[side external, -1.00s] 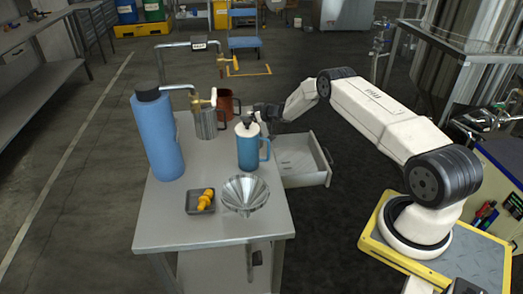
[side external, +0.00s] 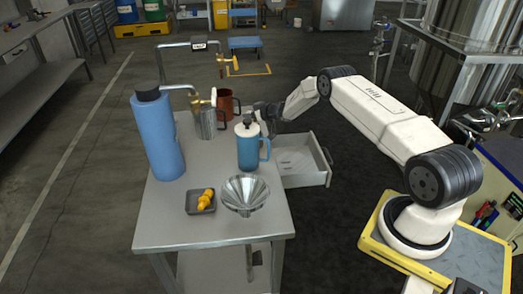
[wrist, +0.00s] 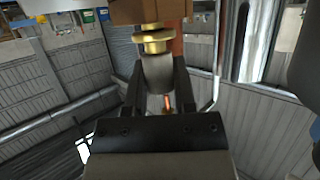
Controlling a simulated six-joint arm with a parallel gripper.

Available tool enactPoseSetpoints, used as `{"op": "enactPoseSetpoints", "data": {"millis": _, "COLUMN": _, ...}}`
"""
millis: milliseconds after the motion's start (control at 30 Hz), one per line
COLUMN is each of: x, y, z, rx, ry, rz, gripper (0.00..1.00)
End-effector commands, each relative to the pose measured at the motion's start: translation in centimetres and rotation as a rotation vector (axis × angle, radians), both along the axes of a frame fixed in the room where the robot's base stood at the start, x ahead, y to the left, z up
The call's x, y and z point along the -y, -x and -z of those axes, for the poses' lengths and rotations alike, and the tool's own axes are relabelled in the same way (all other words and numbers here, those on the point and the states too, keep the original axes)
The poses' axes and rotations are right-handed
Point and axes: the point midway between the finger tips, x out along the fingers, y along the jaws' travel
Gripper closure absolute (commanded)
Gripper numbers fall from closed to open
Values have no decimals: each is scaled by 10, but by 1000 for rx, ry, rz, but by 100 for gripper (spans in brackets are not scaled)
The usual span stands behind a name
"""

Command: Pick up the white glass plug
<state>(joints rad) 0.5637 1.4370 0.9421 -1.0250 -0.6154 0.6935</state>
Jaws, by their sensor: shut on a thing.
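A small orange mark shows low between the fingers. In the side external view my gripper (side external: 262,112) is at the table's right edge, behind the blue jug (side external: 249,152). The plug cannot be made out there.
On the table (side external: 160,225) stand a tall blue bottle (side external: 157,135), a metal cylinder (side external: 208,122), a brown mug (side external: 230,106), a steel funnel (side external: 246,190) and a dark tray (side external: 193,207) with an orange item. An open drawer (side external: 322,165) juts out at right.

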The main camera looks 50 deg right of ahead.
Motion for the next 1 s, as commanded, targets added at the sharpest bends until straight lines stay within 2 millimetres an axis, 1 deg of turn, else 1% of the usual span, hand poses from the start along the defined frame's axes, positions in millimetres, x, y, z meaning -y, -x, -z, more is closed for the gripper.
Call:
{"op": "enactPoseSetpoints", "data": {"millis": 167, "x": 0, "y": 0, "z": -12, "rx": 1, "ry": 1, "rz": 0, "gripper": 100}}
{"op": "enactPoseSetpoints", "data": {"millis": 333, "x": 0, "y": 0, "z": -31, "rx": 3, "ry": 2, "rz": -1, "gripper": 100}}
{"op": "enactPoseSetpoints", "data": {"millis": 467, "x": -3, "y": 8, "z": -39, "rx": 2, "ry": 0, "rz": 0, "gripper": 100}}
{"op": "enactPoseSetpoints", "data": {"millis": 667, "x": -8, "y": 22, "z": -57, "rx": 2, "ry": 0, "rz": 1, "gripper": 100}}
{"op": "enactPoseSetpoints", "data": {"millis": 900, "x": -17, "y": 42, "z": -84, "rx": 3, "ry": 1, "rz": 0, "gripper": 100}}
{"op": "enactPoseSetpoints", "data": {"millis": 1000, "x": -21, "y": 53, "z": -91, "rx": 1, "ry": -1, "rz": 0, "gripper": 100}}
